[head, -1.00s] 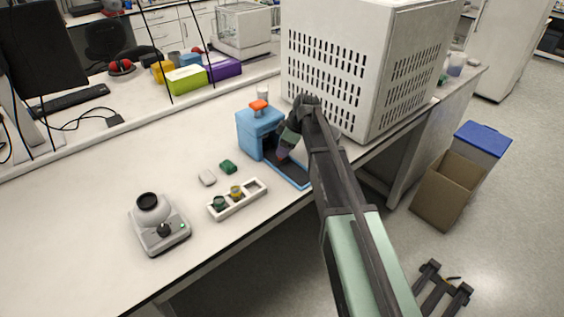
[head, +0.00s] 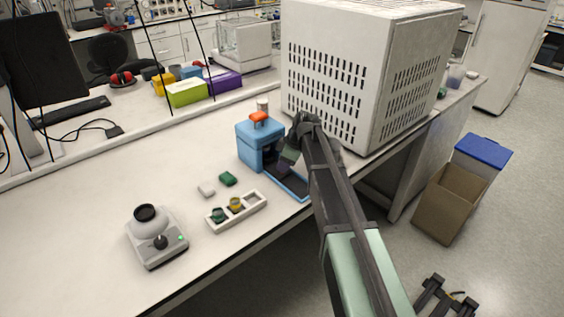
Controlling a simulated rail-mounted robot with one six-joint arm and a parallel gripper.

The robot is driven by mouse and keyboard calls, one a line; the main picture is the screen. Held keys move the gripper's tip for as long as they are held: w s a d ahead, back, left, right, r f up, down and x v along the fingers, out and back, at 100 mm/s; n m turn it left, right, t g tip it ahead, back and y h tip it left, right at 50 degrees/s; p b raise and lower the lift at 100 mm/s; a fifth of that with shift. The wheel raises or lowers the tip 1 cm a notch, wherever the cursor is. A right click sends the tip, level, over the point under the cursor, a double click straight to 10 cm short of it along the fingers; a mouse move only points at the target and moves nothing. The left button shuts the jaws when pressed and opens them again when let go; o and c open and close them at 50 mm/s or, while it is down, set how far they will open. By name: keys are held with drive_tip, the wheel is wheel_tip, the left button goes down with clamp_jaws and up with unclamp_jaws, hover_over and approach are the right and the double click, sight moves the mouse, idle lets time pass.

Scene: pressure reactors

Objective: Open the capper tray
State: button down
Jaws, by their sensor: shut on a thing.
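The capper (head: 257,146) is a blue box with an orange knob on top, standing on the bench left of my arm. Its tray (head: 292,186), dark with a blue edge, sticks out from its base toward the bench's front edge. My gripper (head: 284,160) is at the capper's open side, over the inner part of the tray. It is shut on the tray, though the fingertips are small and dark and the contact point is hard to make out. My wrist hides part of the capper's right side.
A large white vented cabinet (head: 365,70) stands close behind my wrist. Boxes (head: 448,205) stand on the floor at right.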

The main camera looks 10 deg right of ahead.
drive_tip(key=s+d, duration=0.1)
drive_tip(key=s, duration=0.2)
drive_tip(key=s+d, duration=0.2)
drive_tip(key=s, duration=0.1)
drive_tip(key=s+d, duration=0.2)
drive_tip(key=s, duration=0.1)
drive_tip(key=shift+s, duration=0.25)
drive_tip(key=c, duration=0.8)
unclamp_jaws()
drive_tip(key=p+v, duration=1)
drive_tip(key=shift+r, duration=0.35)
